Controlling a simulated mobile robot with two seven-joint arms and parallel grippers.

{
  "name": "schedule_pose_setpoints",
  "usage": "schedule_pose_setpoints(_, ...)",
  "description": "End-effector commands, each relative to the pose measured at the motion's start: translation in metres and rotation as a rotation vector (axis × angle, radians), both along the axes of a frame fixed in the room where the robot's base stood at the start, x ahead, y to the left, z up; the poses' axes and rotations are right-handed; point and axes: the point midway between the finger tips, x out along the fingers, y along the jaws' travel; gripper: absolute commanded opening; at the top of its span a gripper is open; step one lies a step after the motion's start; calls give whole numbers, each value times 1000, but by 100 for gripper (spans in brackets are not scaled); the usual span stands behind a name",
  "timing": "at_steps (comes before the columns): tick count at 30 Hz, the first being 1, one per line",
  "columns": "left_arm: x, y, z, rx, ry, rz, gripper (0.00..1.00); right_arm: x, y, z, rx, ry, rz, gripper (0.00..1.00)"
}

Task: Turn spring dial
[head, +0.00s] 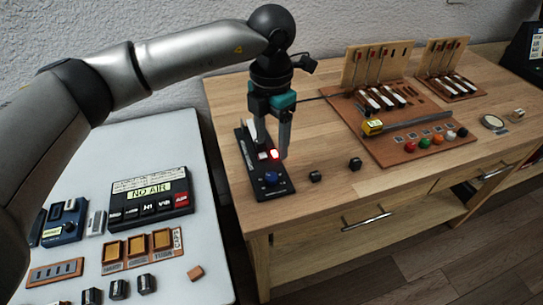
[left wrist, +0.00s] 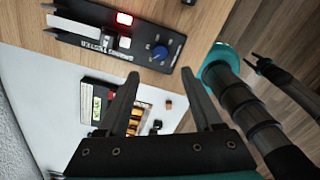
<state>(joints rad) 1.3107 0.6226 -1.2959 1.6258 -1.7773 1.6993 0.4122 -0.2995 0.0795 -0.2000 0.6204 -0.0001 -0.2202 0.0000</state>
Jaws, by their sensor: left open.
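The blue dial (head: 270,178) is a round knob on the near end of a narrow black panel (head: 278,191) on the wooden table. In the left wrist view the dial (left wrist: 159,53) shows whole, just beyond my left fingertips, with nothing touching it there. A red lamp (head: 275,154) is lit on the panel. My left gripper (head: 283,156) points down over the panel near the lamp. Its fingers (left wrist: 160,74) are spread with nothing between them. At the right of the left wrist view, a dark pronged part may be my right gripper (left wrist: 256,66); its opening is unclear.
Two small black blocks (head: 315,176) (head: 355,164) lie right of the panel. A wooden board (head: 424,149) with colored knobs stands farther right. The wooden table's front strip is clear.

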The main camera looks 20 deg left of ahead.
Motion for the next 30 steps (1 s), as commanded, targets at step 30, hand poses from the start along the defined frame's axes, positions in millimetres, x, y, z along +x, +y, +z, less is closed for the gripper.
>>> schedule_pose_setpoints(30,0,0,51,0,1,0,67,0,0,5,0,0,0,50)
